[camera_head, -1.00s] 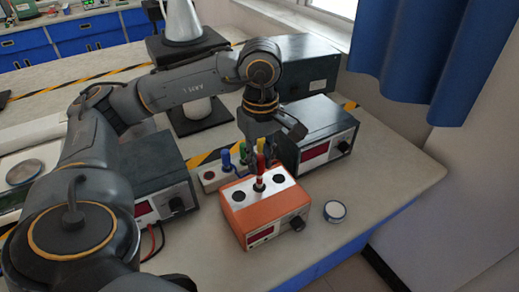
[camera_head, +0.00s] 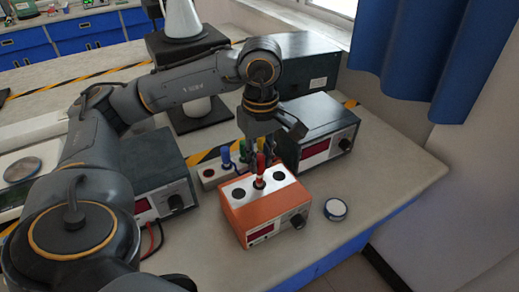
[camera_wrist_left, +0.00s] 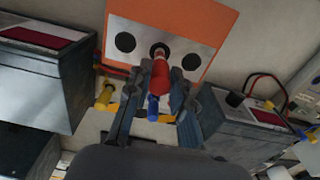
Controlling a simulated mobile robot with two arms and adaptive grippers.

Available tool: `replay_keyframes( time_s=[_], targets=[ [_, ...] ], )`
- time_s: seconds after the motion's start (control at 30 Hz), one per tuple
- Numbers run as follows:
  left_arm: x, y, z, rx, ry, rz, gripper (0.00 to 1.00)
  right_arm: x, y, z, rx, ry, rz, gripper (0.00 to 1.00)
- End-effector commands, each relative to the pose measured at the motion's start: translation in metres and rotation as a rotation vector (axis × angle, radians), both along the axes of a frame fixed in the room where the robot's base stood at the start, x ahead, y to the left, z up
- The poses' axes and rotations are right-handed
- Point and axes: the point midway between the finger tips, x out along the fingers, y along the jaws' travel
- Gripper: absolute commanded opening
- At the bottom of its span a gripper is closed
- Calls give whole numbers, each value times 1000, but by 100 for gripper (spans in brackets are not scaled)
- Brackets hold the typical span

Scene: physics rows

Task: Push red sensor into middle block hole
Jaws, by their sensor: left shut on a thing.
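The orange block (camera_head: 270,214) with a pale top stands on the table. Its top has a left hole (camera_head: 238,194), a middle hole and a right hole (camera_head: 279,179). The red sensor (camera_head: 261,164) stands upright at the middle hole, its dark lower end meeting it. In the wrist view the red sensor (camera_wrist_left: 161,64) is between the fingers and its tip is at the middle hole (camera_wrist_left: 158,48); how deep it sits is unclear. My left gripper (camera_wrist_left: 161,90) is shut on the red sensor, above the block. My right gripper is not in view.
A pale rack (camera_head: 209,175) with blue, green and yellow plugs stands behind the block. Dark instrument boxes stand left (camera_head: 155,170) and right (camera_head: 318,130). A small round container (camera_head: 335,209) lies right of the block. The table's front right edge is close.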

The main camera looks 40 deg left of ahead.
Motion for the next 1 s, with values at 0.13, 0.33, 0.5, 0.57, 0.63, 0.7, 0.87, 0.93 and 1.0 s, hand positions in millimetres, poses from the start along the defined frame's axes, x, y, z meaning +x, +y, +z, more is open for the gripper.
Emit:
replay_keyframes(
  time_s=[0.13,0.33,0.5,0.57,0.63,0.7,0.87,0.93,1.0],
  targets=[
    [0,0,0,0,0,0,0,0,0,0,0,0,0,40],
    [0,0,0,0,0,0,0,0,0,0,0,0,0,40],
    [0,0,-1,0,0,0,0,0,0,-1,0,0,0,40],
    [0,0,-2,0,0,0,0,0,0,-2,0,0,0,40],
    [0,0,-3,0,0,0,0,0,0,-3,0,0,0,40],
    [0,0,-5,0,0,0,0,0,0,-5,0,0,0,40],
    [0,0,-8,0,0,0,0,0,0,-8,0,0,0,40],
    [0,0,-10,0,0,0,0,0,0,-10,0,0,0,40],
    [0,0,-11,0,0,0,0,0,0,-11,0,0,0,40]
  ],
)
